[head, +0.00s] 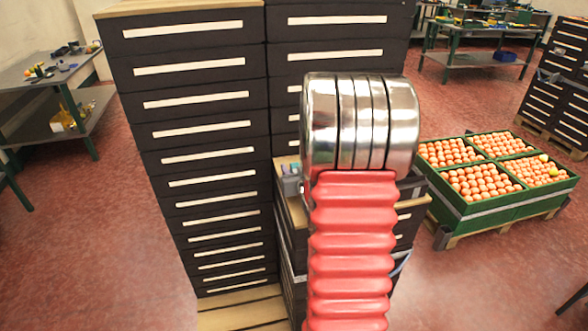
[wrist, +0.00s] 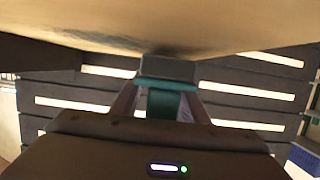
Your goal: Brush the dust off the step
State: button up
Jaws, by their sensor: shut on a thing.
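In the wrist view my gripper (wrist: 160,104) is shut on a block-like brush (wrist: 168,70) with a grey top part and a teal part below. The brush's grey end is against or very close to a pale wooden surface (wrist: 235,22), probably the step; I cannot tell if they touch. A dark greyish smear (wrist: 135,41), which looks like dust, lies on that surface just left of the brush. In the head view my red arm hides the gripper and most of the low cabinet's wooden top (head: 409,204).
A tall dark drawer cabinet (head: 190,130) stands close on the left, with another behind my arm. Green crates of oranges (head: 482,216) sit on a pallet at right. Workbenches (head: 55,85) stand at far left and far back.

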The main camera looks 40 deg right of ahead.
jog(key=shift+s+d, duration=0.5)
jog(key=shift+d, duration=0.35)
jog(key=shift+s+d, duration=0.5)
jog(key=shift+d, duration=0.3)
jog(key=shift+d, duration=0.1)
jog(key=shift+s+d+f, duration=0.1)
jog(key=shift+s+d, duration=0.4)
jog(key=shift+d, duration=0.25)
jog(key=shift+s+d+f, duration=0.1)
jog(key=shift+s+d, duration=0.4)
jog(key=shift+d, duration=0.25)
jog(key=shift+s, duration=0.1)
jog(key=shift+s+d, duration=0.5)
jog(key=shift+d, duration=0.35)
jog(key=shift+s+d, duration=0.45)
jog(key=shift+d, duration=0.35)
jog(key=shift+v, duration=0.8)
jog(key=shift+w+a, duration=0.1)
